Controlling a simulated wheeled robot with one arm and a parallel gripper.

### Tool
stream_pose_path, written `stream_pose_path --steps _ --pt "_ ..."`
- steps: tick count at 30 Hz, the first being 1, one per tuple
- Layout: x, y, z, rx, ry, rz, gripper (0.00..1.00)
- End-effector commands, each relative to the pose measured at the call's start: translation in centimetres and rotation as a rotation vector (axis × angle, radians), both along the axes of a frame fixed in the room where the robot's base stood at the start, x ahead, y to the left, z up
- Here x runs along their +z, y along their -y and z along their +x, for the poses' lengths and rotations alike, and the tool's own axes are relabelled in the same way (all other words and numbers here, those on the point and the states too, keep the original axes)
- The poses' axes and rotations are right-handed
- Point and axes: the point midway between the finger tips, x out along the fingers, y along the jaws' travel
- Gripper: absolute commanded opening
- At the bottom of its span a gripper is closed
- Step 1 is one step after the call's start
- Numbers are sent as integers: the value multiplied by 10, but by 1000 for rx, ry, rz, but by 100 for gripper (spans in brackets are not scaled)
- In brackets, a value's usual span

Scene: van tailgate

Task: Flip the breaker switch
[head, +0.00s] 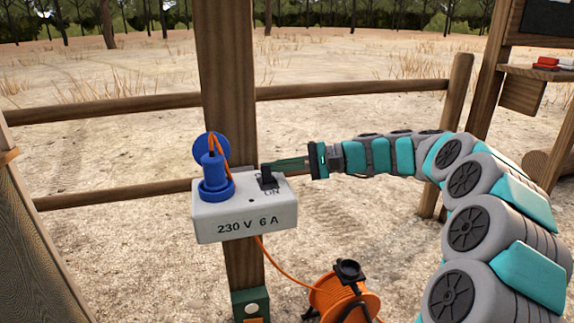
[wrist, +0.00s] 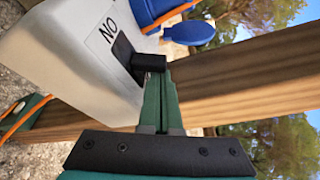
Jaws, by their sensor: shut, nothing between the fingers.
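The breaker switch (head: 267,177) is a black rocker on top of a white box (head: 245,212) marked "230 V 6 A", fixed to a wooden post. The label by the switch reads "ON". My gripper (head: 268,167) reaches in from the right, its green fingers shut with nothing between them. In the wrist view the fingertips (wrist: 157,78) are right at the black switch lever (wrist: 148,62), seemingly touching it; the exact contact is partly hidden. A blue plug (head: 215,175) with an orange cable stands in the box's socket, left of the switch.
The wooden post (head: 228,80) rises directly behind the box. An orange cable reel (head: 343,295) stands below right, and a green box (head: 251,306) sits low on the post. A shelf with red and white items (head: 547,63) is at the far right. Sandy ground lies behind the fence rails.

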Motion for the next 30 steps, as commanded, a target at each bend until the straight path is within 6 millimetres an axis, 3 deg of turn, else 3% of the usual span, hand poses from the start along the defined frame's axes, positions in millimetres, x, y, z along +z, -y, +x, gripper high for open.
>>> stream_pose_path --steps 30 --pt "0 0 -3 1 123 36 0"
